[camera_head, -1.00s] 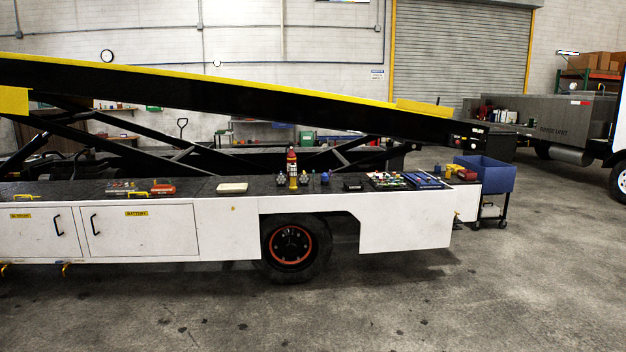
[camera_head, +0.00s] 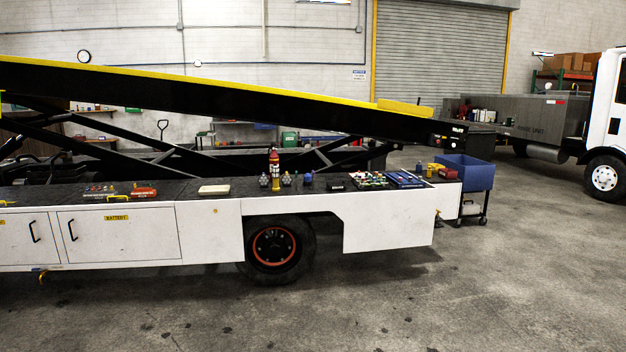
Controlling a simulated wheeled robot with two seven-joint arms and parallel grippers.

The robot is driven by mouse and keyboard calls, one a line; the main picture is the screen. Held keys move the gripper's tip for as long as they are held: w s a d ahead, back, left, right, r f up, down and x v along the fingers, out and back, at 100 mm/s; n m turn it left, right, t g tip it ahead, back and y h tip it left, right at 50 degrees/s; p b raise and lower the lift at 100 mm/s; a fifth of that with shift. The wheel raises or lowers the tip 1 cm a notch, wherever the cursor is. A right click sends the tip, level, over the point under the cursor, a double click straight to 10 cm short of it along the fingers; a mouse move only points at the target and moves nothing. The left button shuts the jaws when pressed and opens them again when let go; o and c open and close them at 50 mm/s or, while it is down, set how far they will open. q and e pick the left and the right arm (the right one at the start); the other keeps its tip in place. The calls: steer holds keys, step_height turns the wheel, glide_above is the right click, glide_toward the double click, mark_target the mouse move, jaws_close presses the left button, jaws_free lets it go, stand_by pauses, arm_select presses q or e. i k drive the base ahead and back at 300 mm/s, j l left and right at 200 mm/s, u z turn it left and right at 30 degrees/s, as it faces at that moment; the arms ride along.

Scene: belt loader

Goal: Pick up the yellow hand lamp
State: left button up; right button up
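A small yellow object, which may be the yellow hand lamp (camera_head: 434,168), is at the far right end of the loader's black deck (camera_head: 235,187), beside a dark red item (camera_head: 448,173). It is too small to make out its shape for certain. An upright red and yellow cylinder (camera_head: 274,168) stands on the deck further left. Neither of my grippers is in view.
Small blue and grey items, a pale box (camera_head: 214,190), a red case (camera_head: 144,192) and a blue tray (camera_head: 405,179) lie along the deck. A blue cart (camera_head: 468,172) stands past its right end. The concrete floor (camera_head: 400,310) in front is clear.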

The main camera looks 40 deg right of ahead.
mark_target(275, 175)
steer(key=i+l+z, duration=0.4)
steer(key=i+z, duration=0.15)
steer(key=i, duration=0.15)
steer(key=i+z, duration=0.4)
steer(key=i, duration=1.8)
steer(key=i+l, duration=0.1)
steer(key=i, duration=0.8)
steer(key=i+u, duration=0.1)
steer(key=i, duration=0.8)
steer(key=i+l+u, duration=0.15)
steer(key=i+u, duration=0.2)
steer(key=i+l+u, duration=0.35)
steer(key=i, duration=0.2)
steer(key=i+l+u, duration=0.35)
steer(key=i, duration=0.1)
